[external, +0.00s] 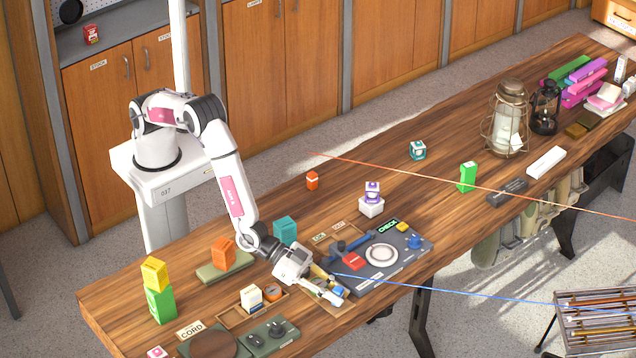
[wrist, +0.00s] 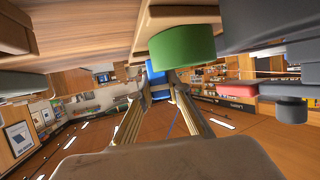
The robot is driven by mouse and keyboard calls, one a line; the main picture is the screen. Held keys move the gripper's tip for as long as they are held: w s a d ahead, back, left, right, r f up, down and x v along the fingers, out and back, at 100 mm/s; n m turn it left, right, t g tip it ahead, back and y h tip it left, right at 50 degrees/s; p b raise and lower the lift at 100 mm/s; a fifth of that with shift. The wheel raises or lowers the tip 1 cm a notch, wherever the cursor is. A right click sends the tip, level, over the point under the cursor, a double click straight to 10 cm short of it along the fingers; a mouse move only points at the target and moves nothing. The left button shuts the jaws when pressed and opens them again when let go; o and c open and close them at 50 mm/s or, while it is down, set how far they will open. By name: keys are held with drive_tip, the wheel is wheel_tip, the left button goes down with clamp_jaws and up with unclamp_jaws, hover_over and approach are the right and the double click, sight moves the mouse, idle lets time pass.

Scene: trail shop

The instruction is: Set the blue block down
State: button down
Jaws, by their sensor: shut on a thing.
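The blue block (external: 338,292) is small and shows at the tip of my gripper (external: 331,288), low over the front edge of the table, beside the dark device board. In the wrist view the blue block (wrist: 155,70) sits between the two fingertips of my gripper (wrist: 158,86), which are shut on it. A green round piece (wrist: 182,46) hides part of that view close to the fingers. I cannot tell whether the block touches the surface below it.
The dark board (external: 415,262) with a white ring, red block (external: 353,261) and blue knob lies to the right. The teal block (external: 285,231) stands behind. Bare wood (external: 440,215) lies further right.

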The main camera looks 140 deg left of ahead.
drive_tip(key=shift+f, duration=0.1)
drive_tip(key=c, duration=1.9)
unclamp_jaws()
drive_tip(key=shift+s, duration=0.1)
drive_tip(key=shift+s+d+r, duration=0.25)
drive_tip(key=shift+s+r, duration=0.1)
drive_tip(key=shift+s, duration=0.05)
drive_tip(key=shift+v, duration=5.4)
